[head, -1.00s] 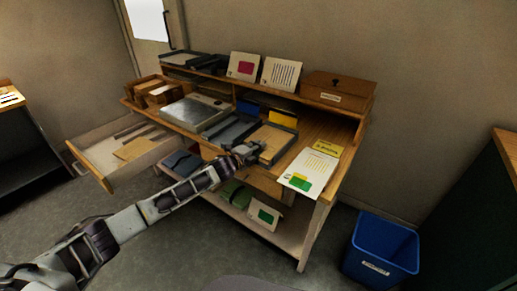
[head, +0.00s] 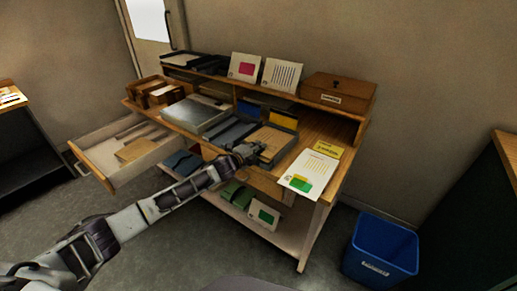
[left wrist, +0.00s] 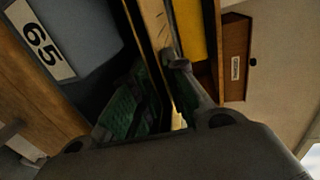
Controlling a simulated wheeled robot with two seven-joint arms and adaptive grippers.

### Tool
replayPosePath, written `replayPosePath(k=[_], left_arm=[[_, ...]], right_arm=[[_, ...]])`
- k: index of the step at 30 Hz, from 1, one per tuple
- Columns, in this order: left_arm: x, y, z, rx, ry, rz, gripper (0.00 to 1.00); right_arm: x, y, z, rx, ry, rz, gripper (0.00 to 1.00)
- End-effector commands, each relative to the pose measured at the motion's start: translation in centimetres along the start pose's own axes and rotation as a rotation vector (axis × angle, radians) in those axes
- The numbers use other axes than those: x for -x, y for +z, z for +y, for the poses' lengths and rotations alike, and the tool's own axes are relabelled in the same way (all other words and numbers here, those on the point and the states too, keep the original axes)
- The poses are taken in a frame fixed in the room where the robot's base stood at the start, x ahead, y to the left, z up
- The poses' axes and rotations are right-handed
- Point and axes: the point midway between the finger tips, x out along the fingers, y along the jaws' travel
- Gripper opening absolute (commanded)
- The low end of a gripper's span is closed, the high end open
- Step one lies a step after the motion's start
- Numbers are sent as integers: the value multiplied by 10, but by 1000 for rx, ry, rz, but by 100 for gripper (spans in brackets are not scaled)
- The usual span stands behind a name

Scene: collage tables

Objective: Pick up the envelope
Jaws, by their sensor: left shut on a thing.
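A tan envelope (head: 277,138) lies at the dark tray on the desk's front edge, right of the middle. My left gripper (head: 252,150) is at its near left edge. In the left wrist view the left gripper (left wrist: 165,92) has its fingers closed about a thin tan edge (left wrist: 154,22), which looks like the envelope seen edge-on. How far it is raised cannot be told. My right gripper is not in view.
A dark tray (head: 229,131) and a metal box (head: 194,113) stand to the left. Papers (head: 307,172) lie to the right. An open drawer (head: 100,165) juts out at left. A blue bin (head: 381,247) stands on the floor at right.

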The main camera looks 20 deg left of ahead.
Motion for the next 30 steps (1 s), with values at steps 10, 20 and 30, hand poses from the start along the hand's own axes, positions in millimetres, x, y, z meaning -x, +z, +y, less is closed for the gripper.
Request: replayPosePath(k=[10,20,30], left_arm=[[3,0,-15,0,2,-1,0],[4,0,-14,0,2,-1,0],[26,0,-18,1,3,0,0]], right_arm=[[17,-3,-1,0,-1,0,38],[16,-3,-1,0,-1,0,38],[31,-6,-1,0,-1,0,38]])
